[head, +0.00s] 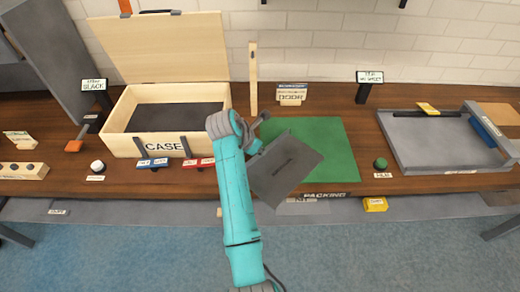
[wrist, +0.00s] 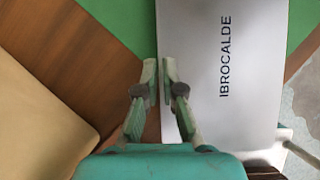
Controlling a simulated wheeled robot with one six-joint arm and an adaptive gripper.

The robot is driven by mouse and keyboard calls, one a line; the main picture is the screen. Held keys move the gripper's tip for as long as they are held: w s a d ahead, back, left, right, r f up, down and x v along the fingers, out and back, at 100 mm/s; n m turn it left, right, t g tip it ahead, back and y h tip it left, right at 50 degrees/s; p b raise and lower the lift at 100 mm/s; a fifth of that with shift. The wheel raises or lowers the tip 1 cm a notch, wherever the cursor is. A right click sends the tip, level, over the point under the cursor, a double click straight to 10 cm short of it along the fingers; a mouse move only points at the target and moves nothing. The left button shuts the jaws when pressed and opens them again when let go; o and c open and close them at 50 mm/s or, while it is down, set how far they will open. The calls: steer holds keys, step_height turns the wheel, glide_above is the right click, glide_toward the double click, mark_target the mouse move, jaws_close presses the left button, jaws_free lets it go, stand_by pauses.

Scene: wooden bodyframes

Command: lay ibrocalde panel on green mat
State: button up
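The ibrocalde panel (head: 284,172) is a flat grey plate. It is tilted in front of the near left part of the green mat (head: 335,145), and its lower corner reaches the table's front edge. In the wrist view the panel (wrist: 205,110) looks pale, with IBROCALDE printed on it, and green mat (wrist: 120,18) shows behind it. My gripper (wrist: 160,72) has one finger on each side of the panel's left edge and is closed on it. In the head view my teal arm and wrist hide part of the grip.
An open wooden case (head: 122,146) stands left of the mat, with an upright wooden post (head: 253,75) between them. A grey tray (head: 425,158) lies to the right, and a green knob (head: 381,164) sits between mat and tray. Most of the mat's surface is bare.

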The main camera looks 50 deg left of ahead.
steer(key=shift+o, duration=1.4)
steer(key=v, duration=0.7)
steer(key=shift+r, duration=0.35)
steer(key=shift+s, duration=0.1)
